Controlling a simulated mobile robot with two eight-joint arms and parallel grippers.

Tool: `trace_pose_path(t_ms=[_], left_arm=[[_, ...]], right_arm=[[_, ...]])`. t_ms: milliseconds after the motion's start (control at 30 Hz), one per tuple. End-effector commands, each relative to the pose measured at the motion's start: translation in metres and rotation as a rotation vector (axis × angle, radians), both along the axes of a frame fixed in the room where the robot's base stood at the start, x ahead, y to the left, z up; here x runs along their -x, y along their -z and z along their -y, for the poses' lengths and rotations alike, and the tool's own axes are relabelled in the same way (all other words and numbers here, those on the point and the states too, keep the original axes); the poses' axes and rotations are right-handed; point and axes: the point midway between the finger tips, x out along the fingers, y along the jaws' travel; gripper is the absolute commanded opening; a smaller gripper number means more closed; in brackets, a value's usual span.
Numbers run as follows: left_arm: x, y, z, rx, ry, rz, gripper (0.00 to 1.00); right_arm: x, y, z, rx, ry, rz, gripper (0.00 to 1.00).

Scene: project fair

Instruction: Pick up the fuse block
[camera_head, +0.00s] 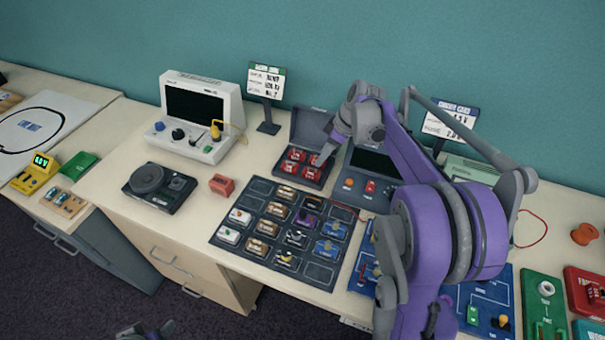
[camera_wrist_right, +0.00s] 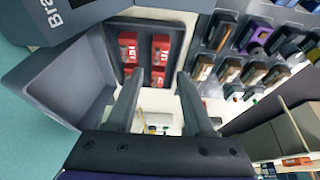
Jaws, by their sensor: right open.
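Several red blocks (camera_head: 297,155) sit in a dark open-lidded case (camera_head: 318,176); I take them for fuse blocks. In the right wrist view, red blocks (camera_wrist_right: 128,47) with pale markings stand in the case, just beyond the fingertips. A similar red block (camera_head: 221,185) lies alone on the table left of the case. I cannot tell which one is meant. My right gripper (camera_head: 327,149) is over the case, pointing down, open and empty; its two fingers (camera_wrist_right: 157,88) partly hide the near red blocks. A dark grey piece at the bottom edge may be my left gripper (camera_head: 146,330).
A dark tray (camera_head: 231,245) of sorted components lies in front of the case. A white meter (camera_head: 202,115) stands at the back left, a dark dial device (camera_head: 160,186) before it. A console (camera_head: 370,180) and blue boards crowd the right. Bare table surrounds the lone red block.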

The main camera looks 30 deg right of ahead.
Motion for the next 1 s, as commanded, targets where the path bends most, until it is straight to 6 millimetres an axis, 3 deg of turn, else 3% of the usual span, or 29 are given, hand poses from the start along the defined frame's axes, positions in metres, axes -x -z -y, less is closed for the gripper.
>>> trace_pose_path(t_ms=[100, 367, 633, 967, 1000], left_arm=[[0.001, 0.001, 0.000, 0.000, 0.000, -0.001, 0.66], [0.000, 0.001, 0.000, 0.000, 0.000, -0.001, 0.66], [-0.001, -0.003, 0.000, 0.000, 0.000, 0.003, 0.66], [-0.001, -0.003, 0.000, 0.000, 0.000, 0.002, 0.66], [-0.001, -0.003, 0.000, 0.000, 0.000, 0.002, 0.66]], right_arm=[[-0.006, 0.019, -0.006, 0.000, -0.001, 0.000, 0.53], [-0.012, 0.039, -0.011, 0.001, 0.000, -0.001, 0.53], [-0.022, 0.076, -0.019, 0.001, 0.001, 0.000, 0.53], [-0.024, 0.083, -0.021, 0.001, 0.001, 0.000, 0.53], [-0.024, 0.083, -0.021, 0.001, 0.001, 0.000, 0.45]])
